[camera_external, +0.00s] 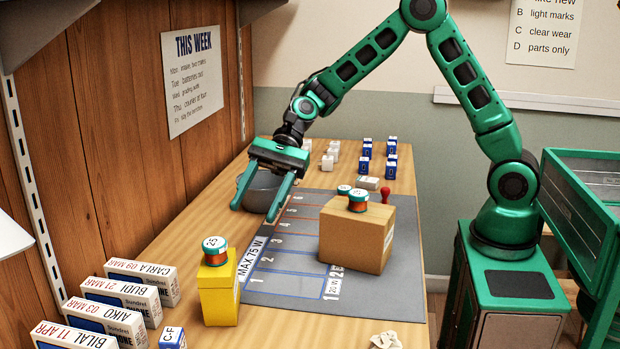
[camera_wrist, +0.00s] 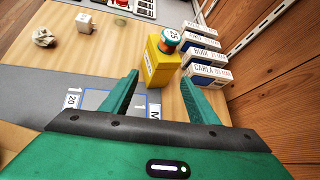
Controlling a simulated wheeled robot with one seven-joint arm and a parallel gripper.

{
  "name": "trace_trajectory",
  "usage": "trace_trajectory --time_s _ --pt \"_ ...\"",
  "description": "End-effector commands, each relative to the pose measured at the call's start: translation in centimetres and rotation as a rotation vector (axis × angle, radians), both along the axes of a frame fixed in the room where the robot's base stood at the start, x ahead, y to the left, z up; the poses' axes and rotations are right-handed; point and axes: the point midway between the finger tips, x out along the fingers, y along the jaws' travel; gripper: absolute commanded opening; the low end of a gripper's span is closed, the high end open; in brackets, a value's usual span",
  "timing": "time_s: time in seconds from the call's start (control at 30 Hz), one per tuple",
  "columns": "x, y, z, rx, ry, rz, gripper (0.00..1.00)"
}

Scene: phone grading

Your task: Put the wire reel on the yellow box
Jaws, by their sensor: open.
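A wire reel (camera_external: 215,251) with copper-coloured winding, teal flanges and a "25" label stands upright on top of the yellow box (camera_external: 219,295) at the front left of the table. In the wrist view the reel (camera_wrist: 167,40) also sits on the yellow box (camera_wrist: 159,66), beyond my fingertips. Another reel (camera_external: 358,200) stands on the brown cardboard box (camera_external: 354,242), with a further teal-topped piece (camera_external: 344,189) partly hidden behind it. My gripper (camera_external: 254,213) is open and empty, above the table behind the yellow box, in front of a grey bowl (camera_external: 262,190). It is apart from both reels.
A grey mat (camera_external: 290,284) with numbered lanes lies mid-table. Phone boxes (camera_external: 143,278) stand in a row along the left wall. A red stamp (camera_external: 385,194), small white and blue boxes (camera_external: 391,160) stand at the back. Crumpled paper (camera_external: 385,340) lies at the front.

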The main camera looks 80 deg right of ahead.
Motion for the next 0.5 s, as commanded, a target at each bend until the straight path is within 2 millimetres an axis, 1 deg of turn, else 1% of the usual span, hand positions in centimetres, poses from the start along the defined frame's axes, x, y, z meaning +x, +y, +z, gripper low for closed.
trace_trajectory --time_s 0.1,0.17,0.2,0.27,0.3,0.37,0.4,0.47,0.5 --pt "-2.3 -4.6 -0.5 -0.220 -0.130 0.072 0.54" --pt "-3.6 -7.3 -0.7 -0.330 -0.186 0.117 0.54" --pt "-4.6 -9.1 -0.8 -0.401 -0.215 0.147 0.54" --pt "-6.2 -11.8 -0.8 -0.500 -0.252 0.197 0.54" --pt "-7.4 -13.4 -0.7 -0.558 -0.272 0.230 0.54" --pt "-9.1 -15.9 -0.6 -0.638 -0.293 0.279 0.54" --pt "-10.3 -17.5 -0.4 -0.688 -0.303 0.312 0.54" --pt "-12.4 -19.8 0.0 -0.759 -0.317 0.364 0.54" --pt "-13.9 -21.3 0.2 -0.803 -0.320 0.400 0.54"
